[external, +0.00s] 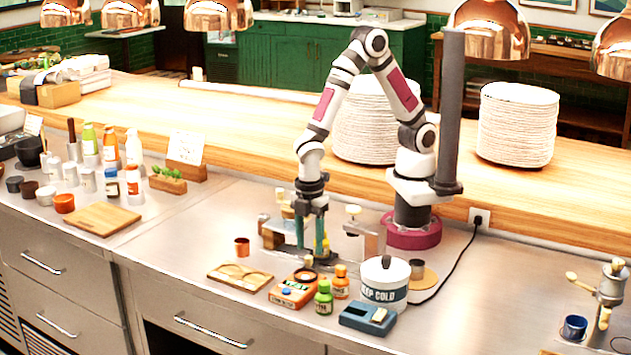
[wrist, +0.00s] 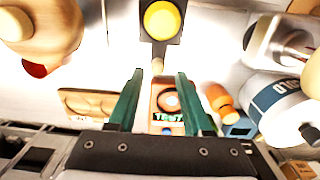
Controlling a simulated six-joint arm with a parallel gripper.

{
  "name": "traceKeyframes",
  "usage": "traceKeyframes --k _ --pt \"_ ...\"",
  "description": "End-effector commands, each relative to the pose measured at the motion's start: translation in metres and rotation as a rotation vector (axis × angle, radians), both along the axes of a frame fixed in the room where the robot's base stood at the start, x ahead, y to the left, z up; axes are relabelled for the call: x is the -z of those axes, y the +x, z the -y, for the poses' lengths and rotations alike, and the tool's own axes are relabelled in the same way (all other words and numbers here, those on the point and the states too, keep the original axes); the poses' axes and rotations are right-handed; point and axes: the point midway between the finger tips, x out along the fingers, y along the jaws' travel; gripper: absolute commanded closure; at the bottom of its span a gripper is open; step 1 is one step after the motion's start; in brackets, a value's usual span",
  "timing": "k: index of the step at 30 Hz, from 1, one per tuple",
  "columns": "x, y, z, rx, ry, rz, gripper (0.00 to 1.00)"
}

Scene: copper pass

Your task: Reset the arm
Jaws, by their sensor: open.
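My gripper (external: 311,248) points down over the steel counter, just behind an orange device (external: 293,291). Its two teal fingers are apart, and I see nothing held between them. In the wrist view my gripper (wrist: 159,76) shows its open fingers on either side of the orange device (wrist: 168,118), which lies beyond or below them. My arm is bent, with its elbow high above the counter. Whether the fingertips touch anything is not clear.
A wooden tray (external: 240,277), copper cup (external: 242,247), green bottle (external: 323,297), orange bottle (external: 341,282), white tub (external: 384,284) and blue box (external: 368,318) stand close around. Plate stacks (external: 517,125) stand behind. The counter's right part is mostly clear.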

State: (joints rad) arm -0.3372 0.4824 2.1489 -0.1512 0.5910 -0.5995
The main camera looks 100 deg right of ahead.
Motion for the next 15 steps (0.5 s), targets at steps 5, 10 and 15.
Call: traceKeyframes --k 5,10,15 --pt "-0.018 0.001 0.0 0.0 0.001 0.002 0.5" --pt "-0.023 0.0 0.0 0.0 0.0 0.0 0.5" --pt "-0.024 0.0 0.0 0.004 0.0 0.0 0.5"
